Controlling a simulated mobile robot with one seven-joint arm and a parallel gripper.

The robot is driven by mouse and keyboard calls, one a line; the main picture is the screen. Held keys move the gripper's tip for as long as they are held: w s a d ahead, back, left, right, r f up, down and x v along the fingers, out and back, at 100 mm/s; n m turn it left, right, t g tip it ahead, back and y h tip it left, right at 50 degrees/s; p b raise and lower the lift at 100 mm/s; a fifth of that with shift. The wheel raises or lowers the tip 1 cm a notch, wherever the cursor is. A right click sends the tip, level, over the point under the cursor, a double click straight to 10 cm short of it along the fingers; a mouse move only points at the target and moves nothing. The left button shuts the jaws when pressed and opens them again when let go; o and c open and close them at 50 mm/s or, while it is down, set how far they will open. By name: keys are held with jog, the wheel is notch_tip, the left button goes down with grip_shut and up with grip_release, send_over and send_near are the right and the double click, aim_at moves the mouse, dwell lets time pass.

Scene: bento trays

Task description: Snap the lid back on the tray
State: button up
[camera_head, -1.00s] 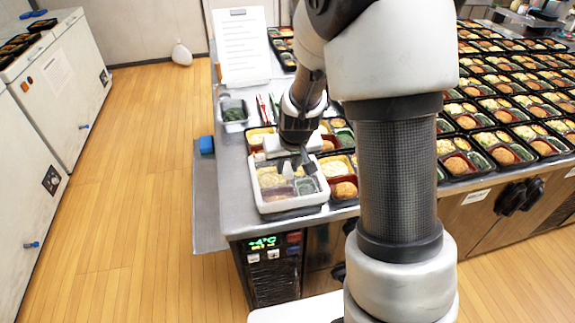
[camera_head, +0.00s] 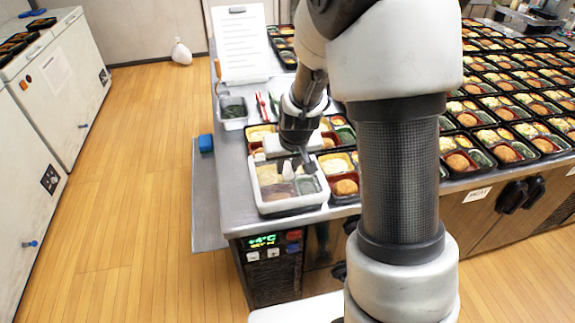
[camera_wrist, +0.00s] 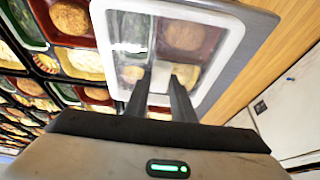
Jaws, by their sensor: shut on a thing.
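The clear lid with a white rim (camera_head: 262,207) is at the front left corner of the counter. It also shows in the wrist view (camera_wrist: 100,45). A bento tray with a round brown patty in a red compartment shows through the lid from above. Whether the rim is seated on the tray or just above it, I cannot tell. My gripper (camera_head: 308,167) points down at the middle of the lid and is shut on it.
Many filled bento trays (camera_head: 507,151) cover the counter to the right, and some stand close beside the lid. The counter edge is close to the lid, with open floor at left.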

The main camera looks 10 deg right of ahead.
dwell(0.4)
jog(key=shift+f+b, duration=1)
jog(key=shift+f, duration=0.05)
jog(key=shift+f, duration=0.1)
dwell(0.4)
jog(key=o, duration=1.1)
jog(key=shift+o, duration=0.5)
jog(key=o, duration=0.5)
jog(key=shift+c, duration=0.2)
